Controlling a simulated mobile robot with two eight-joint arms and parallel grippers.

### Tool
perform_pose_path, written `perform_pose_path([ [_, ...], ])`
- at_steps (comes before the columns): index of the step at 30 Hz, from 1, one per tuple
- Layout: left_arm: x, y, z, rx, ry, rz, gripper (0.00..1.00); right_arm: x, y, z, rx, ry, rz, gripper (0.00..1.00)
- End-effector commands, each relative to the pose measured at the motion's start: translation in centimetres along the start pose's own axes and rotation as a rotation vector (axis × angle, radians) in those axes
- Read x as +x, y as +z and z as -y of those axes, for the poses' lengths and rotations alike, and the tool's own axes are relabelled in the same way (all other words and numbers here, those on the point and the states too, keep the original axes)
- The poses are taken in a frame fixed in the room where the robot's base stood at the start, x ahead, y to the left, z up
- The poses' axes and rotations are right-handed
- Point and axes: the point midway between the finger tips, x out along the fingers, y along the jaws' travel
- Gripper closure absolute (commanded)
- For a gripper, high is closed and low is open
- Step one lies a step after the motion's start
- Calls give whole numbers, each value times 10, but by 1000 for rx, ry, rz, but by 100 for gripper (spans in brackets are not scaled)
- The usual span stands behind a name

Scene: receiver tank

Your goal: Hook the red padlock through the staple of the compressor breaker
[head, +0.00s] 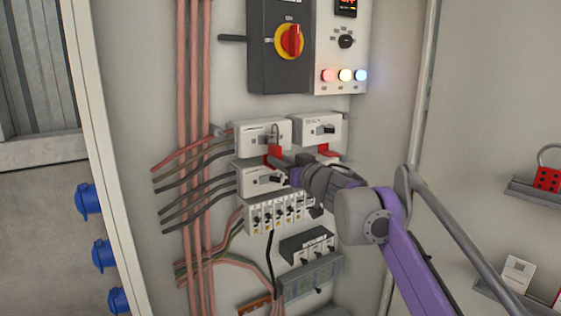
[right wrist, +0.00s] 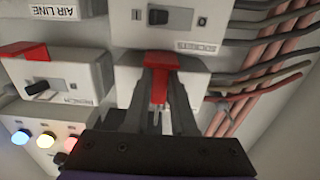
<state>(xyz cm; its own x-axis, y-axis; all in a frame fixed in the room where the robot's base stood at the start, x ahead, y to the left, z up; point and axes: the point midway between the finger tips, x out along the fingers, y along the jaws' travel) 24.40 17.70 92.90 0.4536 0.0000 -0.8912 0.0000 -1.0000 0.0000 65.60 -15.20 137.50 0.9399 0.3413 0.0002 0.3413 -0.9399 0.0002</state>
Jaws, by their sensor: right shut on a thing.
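My right gripper (head: 283,163) is shut on the red padlock (head: 274,152), which also shows between the fingers in the right wrist view (right wrist: 160,78). The padlock is at the lower front of the upper-left breaker (head: 248,138), which appears to be the compressor breaker; its label is not legible. A thin grey shackle (head: 277,131) seems to rise from the padlock in front of this breaker. I cannot tell whether it passes through the staple. In the right wrist view the fingers cover much of this breaker. My left gripper is not in view.
The bench breaker (head: 318,129) is to the right, with a red piece (head: 328,153) at its lower edge. Another breaker (head: 250,180) sits just below the padlock. Cables (head: 195,200) run on the left. A red lock-like item (head: 547,179) is on the right shelf.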

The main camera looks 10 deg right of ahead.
Motion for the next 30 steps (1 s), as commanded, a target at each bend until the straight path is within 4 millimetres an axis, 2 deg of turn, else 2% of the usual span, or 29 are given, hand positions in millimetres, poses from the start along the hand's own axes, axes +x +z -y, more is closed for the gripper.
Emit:
perform_pose_path([
  [2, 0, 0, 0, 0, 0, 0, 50, 0, 0, 0, 0, 0, 0, 100],
  [3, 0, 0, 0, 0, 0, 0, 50, 0, 0, 0, 0, 0, 0, 72],
  [8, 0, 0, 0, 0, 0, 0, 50, 0, 0, 0, 0, 0, 0, 43],
  [9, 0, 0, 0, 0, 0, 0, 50, 0, 0, 0, 0, 0, 0, 41],
  [17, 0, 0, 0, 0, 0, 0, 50, 0, 0, 0, 0, 0, 0, 41],
  [20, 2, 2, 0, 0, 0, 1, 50, -6, 0, 0, 0, 1, 1, 41],
  [23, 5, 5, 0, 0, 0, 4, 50, -20, 1, -1, 1, 2, 1, 41],
  [30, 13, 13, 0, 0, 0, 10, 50, -69, 2, -1, -1, 4, 1, 41],
])
